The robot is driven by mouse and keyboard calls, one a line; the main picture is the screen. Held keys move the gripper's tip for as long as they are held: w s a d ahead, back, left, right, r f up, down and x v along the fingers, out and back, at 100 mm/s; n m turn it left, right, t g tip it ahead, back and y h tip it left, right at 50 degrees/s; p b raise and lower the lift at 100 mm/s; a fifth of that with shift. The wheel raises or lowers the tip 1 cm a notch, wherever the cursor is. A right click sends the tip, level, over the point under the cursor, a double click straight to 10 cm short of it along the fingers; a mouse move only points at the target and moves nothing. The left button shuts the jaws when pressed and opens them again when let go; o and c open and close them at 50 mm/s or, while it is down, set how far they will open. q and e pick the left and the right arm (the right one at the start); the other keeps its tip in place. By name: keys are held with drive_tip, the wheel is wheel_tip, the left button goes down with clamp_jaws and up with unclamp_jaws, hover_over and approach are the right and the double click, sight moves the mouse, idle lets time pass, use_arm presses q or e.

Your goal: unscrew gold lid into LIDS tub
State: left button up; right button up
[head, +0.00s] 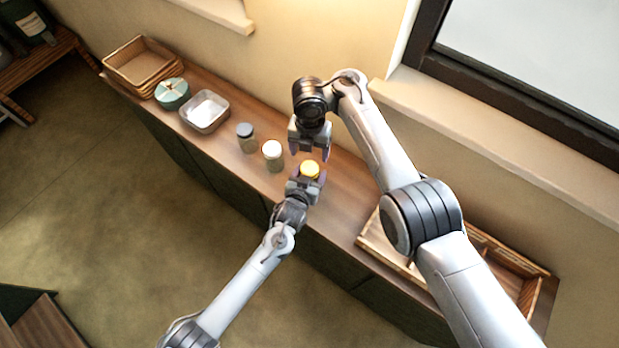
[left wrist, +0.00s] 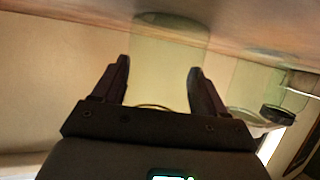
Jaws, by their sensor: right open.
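The gold lid (head: 310,168) sits on a jar on the wooden counter; the jar's body is mostly hidden by my left gripper in the head view. My left gripper (head: 306,179) reaches in from the front, its fingers on both sides of this jar. In the left wrist view the clear jar (left wrist: 168,55) fills the gap between the left fingers (left wrist: 158,85), and an edge of the gold lid (left wrist: 150,107) shows. My right gripper (head: 309,152) is open, pointing down, just behind and above the gold lid, apart from it. No LIDS label is readable.
A white-lidded jar (head: 272,150) and a dark-lidded jar (head: 246,133) stand to the left. A divided wooden tray (head: 375,240) lies right. The wall and window bound the back.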

sight(309, 168)
use_arm(q)
clamp_jaws()
use_arm(e)
drive_tip(key=m, duration=0.3)
drive_tip(key=shift+d+m, duration=0.15)
drive_tip(key=shift+m, duration=0.25)
drive_tip(key=w+r+m+t+h, duration=0.1)
drive_tip(key=w+r+m, duration=0.15)
drive_tip(key=m, duration=1.05)
drive_tip(key=w+r+m, duration=0.2)
drive_tip(key=r+m, duration=0.1)
drive_tip(key=m, duration=1.1)
drive_tip(key=s+f+m, duration=0.1)
drive_tip(key=f+m, duration=0.1)
drive_tip(key=m, duration=0.1)
drive_tip(key=s+f+m, duration=0.2)
drive_tip(key=m, duration=0.1)
drive_tip(key=s+f+m+g+y, duration=0.1)
drive_tip(key=f+m, duration=0.1)
drive_tip(key=m, duration=0.1)
drive_tip(key=shift+s+f+m, duration=0.15)
drive_tip(key=shift+s+m, duration=0.1)
drive_tip(key=shift+m, duration=0.15)
drive_tip(key=shift+f, duration=3.6)
